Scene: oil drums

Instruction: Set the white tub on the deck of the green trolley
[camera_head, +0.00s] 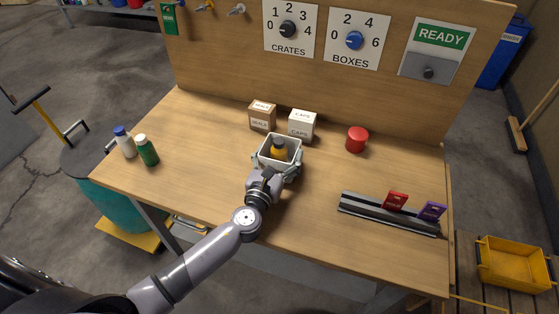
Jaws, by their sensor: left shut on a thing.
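The white tub (265,147) is at the middle of the wooden workbench, with a yellow, dark-capped bottle (280,152) inside it. My left gripper (276,168) reaches it from the near side and is shut on it, with fingers around its near part. I cannot tell whether the tub rests on the bench or is slightly raised. I cannot make out a green trolley deck. A teal drum (120,212) with a grey top stands over a yellow base at the left. My right gripper is not in view.
On the workbench (200,165), brown (262,117) and white (302,124) boxes stand behind the tub. A red can (357,140) and card rack (388,214) are right; two bottles (146,150) are left. A yellow crate (513,265) is at far right. Bare floor shows left.

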